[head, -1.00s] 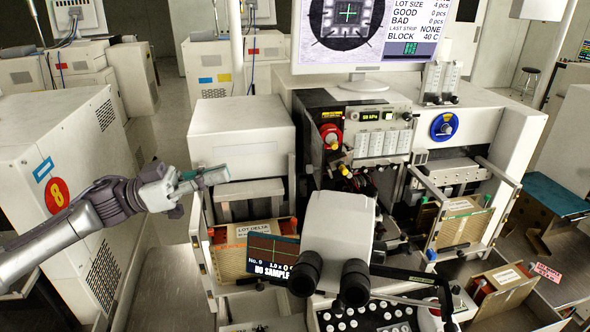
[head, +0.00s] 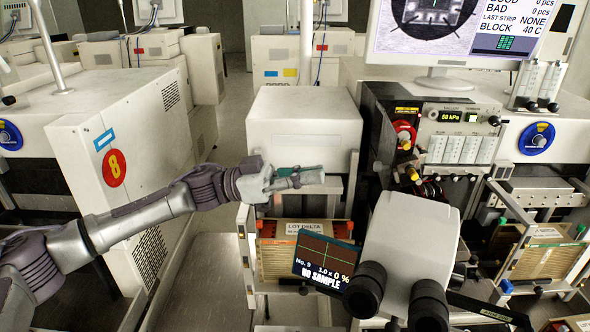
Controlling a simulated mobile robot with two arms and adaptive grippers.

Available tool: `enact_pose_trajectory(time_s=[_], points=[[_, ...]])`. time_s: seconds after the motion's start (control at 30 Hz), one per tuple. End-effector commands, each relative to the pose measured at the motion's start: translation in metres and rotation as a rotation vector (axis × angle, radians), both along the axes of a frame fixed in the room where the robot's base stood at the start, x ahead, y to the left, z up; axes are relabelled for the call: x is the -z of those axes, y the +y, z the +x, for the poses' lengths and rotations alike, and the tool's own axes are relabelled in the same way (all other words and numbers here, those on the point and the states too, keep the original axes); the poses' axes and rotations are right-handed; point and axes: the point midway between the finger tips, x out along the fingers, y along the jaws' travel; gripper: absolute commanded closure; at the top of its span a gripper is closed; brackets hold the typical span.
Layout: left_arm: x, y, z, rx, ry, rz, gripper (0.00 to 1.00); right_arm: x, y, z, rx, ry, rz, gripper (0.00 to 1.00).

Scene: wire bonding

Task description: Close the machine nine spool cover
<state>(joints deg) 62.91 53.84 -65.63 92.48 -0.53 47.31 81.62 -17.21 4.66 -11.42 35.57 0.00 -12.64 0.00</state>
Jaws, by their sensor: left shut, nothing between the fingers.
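Machine nine stands before me; its small screen (head: 325,262) reads "No. 9" and "NO SAMPLE". A white box-like housing (head: 303,132) sits at its left rear. I cannot tell which part is the spool cover or whether it is open. My left gripper (head: 313,177) is shut and empty. In the picture it lies just below the housing's front face and above the carton marked "LOT DELTA" (head: 306,228). I cannot tell whether it touches the machine. My right gripper is not in view.
The white microscope head (head: 412,240) with dark eyepieces stands at front right. A control panel (head: 455,135) with knobs and a monitor (head: 440,83) are behind it. Machine eight (head: 120,150) is at left, with a floor gap (head: 215,250) between the machines.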

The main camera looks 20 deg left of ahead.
Motion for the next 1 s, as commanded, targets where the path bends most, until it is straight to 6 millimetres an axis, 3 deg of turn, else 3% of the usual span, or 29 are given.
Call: enact_pose_trajectory(time_s=[0.2,0.4,1.0], points=[[-0.014,-0.046,0.006,0.003,-0.001,0.0,1.0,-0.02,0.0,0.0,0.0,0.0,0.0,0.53],[-0.019,-0.072,0.01,0.001,-0.001,0.0,1.0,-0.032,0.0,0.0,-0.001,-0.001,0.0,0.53],[-0.018,-0.081,0.015,-0.007,0.0,0.0,1.0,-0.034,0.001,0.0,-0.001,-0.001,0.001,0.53]])
